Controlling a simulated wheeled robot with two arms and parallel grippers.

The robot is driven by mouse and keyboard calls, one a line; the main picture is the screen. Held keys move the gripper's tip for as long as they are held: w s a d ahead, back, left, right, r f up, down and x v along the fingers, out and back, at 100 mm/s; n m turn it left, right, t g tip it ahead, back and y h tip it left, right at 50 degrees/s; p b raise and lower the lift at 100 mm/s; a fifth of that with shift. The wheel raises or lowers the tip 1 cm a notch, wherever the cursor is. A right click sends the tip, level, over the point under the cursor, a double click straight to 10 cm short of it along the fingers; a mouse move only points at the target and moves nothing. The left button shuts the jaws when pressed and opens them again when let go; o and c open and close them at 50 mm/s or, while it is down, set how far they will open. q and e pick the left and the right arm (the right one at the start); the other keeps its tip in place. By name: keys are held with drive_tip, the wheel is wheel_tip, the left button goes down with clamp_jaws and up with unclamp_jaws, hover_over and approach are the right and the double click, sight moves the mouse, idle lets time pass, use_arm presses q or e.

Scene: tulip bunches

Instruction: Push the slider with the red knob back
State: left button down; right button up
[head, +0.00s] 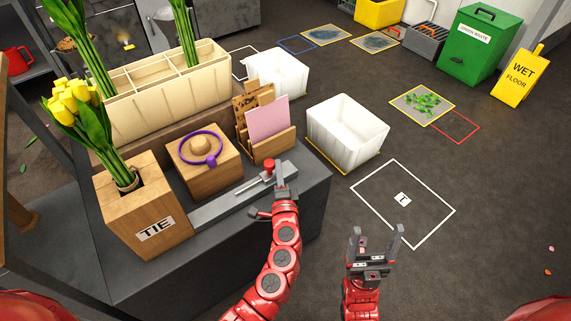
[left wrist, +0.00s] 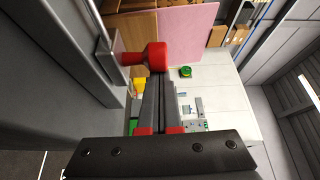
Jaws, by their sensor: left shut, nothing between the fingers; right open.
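The red knob (head: 269,165) stands on the slider, near the right end of its grey metal track (head: 225,204) on the dark bench. In the left wrist view the knob (left wrist: 148,54) sits on a grey block, just beyond my fingertips. My left gripper (head: 281,183) is shut and empty, with its tips right beside the knob. The left wrist view shows the closed fingers (left wrist: 160,82) overlapping the knob's edge; I cannot tell whether they touch. My right gripper (head: 375,238) is open and empty, over the floor right of the bench.
A wooden TIE box (head: 147,211) with yellow tulips stands left of the track. A wooden block (head: 203,173) with a purple loop and a holder with a pink card (head: 267,119) stand behind it. A white bin (head: 346,133) is on the floor beyond the bench.

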use_arm(q)
drive_tip(key=s+a, duration=0.2)
drive_tip(key=a, duration=0.2)
drive_tip(key=s+a, duration=0.6)
drive_tip(key=a, duration=0.1)
drive_tip(key=shift+s+a, duration=0.15)
drive_tip(key=shift+a, duration=0.2)
